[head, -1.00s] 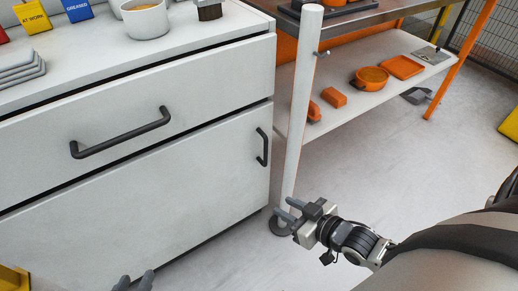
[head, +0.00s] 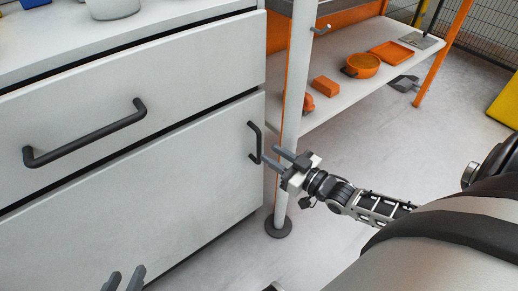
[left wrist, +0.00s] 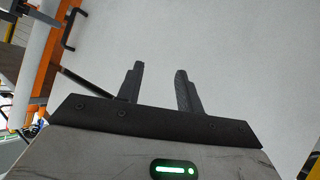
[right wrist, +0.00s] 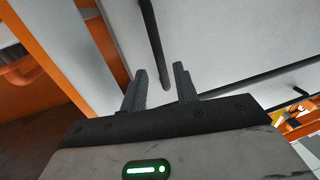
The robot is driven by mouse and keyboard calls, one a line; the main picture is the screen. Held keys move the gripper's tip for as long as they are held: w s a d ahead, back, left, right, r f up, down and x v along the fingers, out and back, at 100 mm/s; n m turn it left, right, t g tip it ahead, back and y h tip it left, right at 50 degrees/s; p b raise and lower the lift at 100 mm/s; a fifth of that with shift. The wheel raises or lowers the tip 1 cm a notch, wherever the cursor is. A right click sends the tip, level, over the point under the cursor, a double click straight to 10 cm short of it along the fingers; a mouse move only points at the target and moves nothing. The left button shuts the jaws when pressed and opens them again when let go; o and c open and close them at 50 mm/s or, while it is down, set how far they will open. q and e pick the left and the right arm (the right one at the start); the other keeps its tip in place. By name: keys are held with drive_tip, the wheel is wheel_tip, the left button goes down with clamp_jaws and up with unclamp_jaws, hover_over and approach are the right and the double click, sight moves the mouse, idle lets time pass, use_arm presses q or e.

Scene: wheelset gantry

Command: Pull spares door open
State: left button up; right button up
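The white cabinet door (head: 170,185) is the lower front and looks closed. Its dark vertical handle (head: 254,142) is near the door's right edge. My right gripper (head: 274,160) is just right of the handle, fingers pointing toward it. In the right wrist view it is open (right wrist: 160,72), and the handle bar (right wrist: 154,40) runs down toward the gap between the fingers. I cannot tell whether it is fully between them. My left gripper (head: 124,280) is at the bottom edge, open and empty in front of the door, also in the left wrist view (left wrist: 160,72).
A drawer with a dark handle (head: 85,135) is above the door. A white post (head: 292,120) stands right of the cabinet, close to my right gripper. Beyond is a shelf with an orange pot (head: 361,66), tray (head: 391,53) and block (head: 326,87). The floor (head: 340,245) in front is clear.

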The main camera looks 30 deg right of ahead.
sight(260, 148)
drive_tip(key=b+x, duration=0.1)
drive_tip(key=x, duration=0.4)
drive_tip(key=shift+w+a, duration=0.1)
drive_tip(key=shift+w, duration=0.2)
clamp_jaws()
